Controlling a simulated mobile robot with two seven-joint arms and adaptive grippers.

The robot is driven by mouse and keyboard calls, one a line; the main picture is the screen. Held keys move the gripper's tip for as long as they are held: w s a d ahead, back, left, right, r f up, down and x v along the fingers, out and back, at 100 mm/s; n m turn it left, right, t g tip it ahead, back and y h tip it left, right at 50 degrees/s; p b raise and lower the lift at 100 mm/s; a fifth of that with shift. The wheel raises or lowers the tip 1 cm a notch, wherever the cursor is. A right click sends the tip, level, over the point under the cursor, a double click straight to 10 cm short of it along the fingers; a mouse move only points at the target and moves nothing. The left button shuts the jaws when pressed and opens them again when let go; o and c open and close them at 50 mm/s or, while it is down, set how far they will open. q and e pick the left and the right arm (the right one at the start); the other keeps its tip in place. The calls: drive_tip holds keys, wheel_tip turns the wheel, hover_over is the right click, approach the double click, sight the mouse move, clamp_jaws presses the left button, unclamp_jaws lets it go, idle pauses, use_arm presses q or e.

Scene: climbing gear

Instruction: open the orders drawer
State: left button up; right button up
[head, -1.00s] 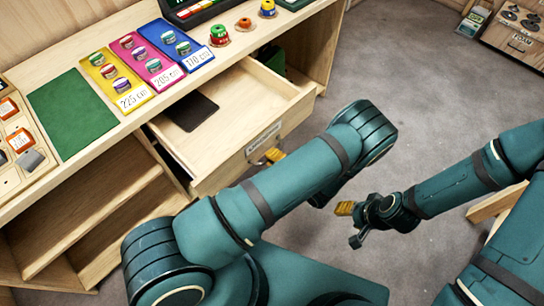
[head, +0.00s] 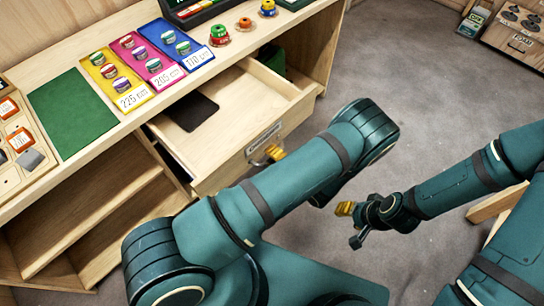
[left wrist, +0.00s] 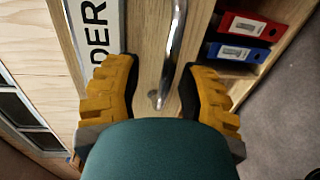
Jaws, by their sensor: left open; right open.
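The orders drawer (head: 222,160) stands pulled out from the wooden counter, its inside open to view. A dark flat item (head: 192,112) lies in it. Its front carries a white label (head: 264,137), whose letters "DER" show in the left wrist view (left wrist: 102,30). The metal handle (left wrist: 175,45) runs between the spread yellow fingers of my left gripper (left wrist: 158,88), which is open at the drawer front. In the head view my forearm hides most of this gripper; a yellow fingertip (head: 276,152) shows by the label. My right gripper (head: 352,222) is open and empty above the floor.
The counter holds a green mat (head: 72,112), yellow, pink and blue cards with tape rolls, and a tray (head: 12,165) at left. Open shelves (head: 85,215) lie below. Red (left wrist: 240,26) and blue (left wrist: 237,53) binders stand beside the drawer front.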

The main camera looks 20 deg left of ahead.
use_arm(q)
drive_tip(key=o, duration=0.5)
wheel_tip(320, 180, up, 6)
drive_tip(key=shift+w+r, duration=0.1)
wheel_tip(320, 180, up, 2)
drive_tip(key=shift+r, duration=0.15)
drive_tip(key=c, duration=0.5)
drive_tip(key=shift+r, duration=0.55)
drive_tip(key=shift+s+f, duration=0.1)
drive_tip(key=shift+s, duration=0.1)
